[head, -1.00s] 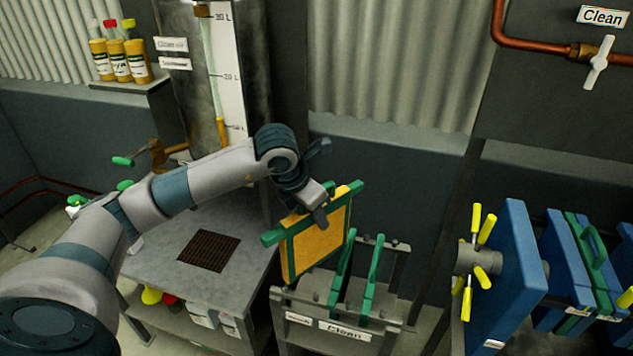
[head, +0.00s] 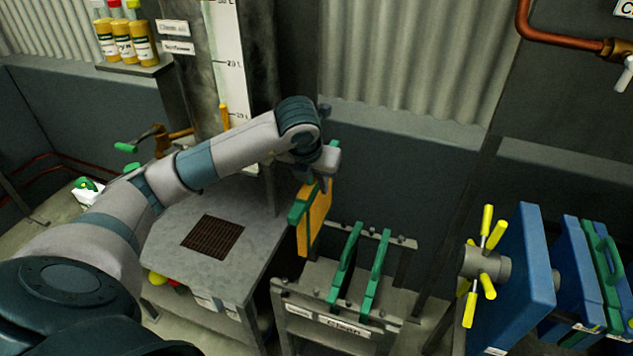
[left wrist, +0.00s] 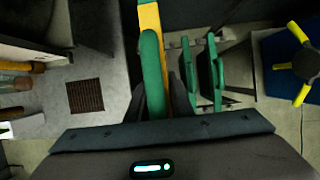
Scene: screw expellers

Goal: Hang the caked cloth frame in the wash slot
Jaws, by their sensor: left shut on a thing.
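The caked cloth frame (head: 318,215), green-edged with a yellow-orange face, hangs from my left gripper (head: 318,178). The gripper is shut on its top. In the left wrist view the frame's green handle (left wrist: 152,75) and yellow face (left wrist: 149,18) show between the fingers. The frame is above the left end of a grey rack (head: 330,278), which carries a "Clean" label (head: 343,327). Two green frames (head: 345,265) stand in the rack, right of the held frame. I cannot make out whether the held frame's lower edge touches the rack. My right gripper is not in view.
A grey bench with a dark grate (head: 212,238) stands left of the rack. A blue plate press (head: 520,270) with a yellow-handled wheel (head: 484,262) stands at the right. Bottles (head: 122,38) sit on a shelf at the upper left.

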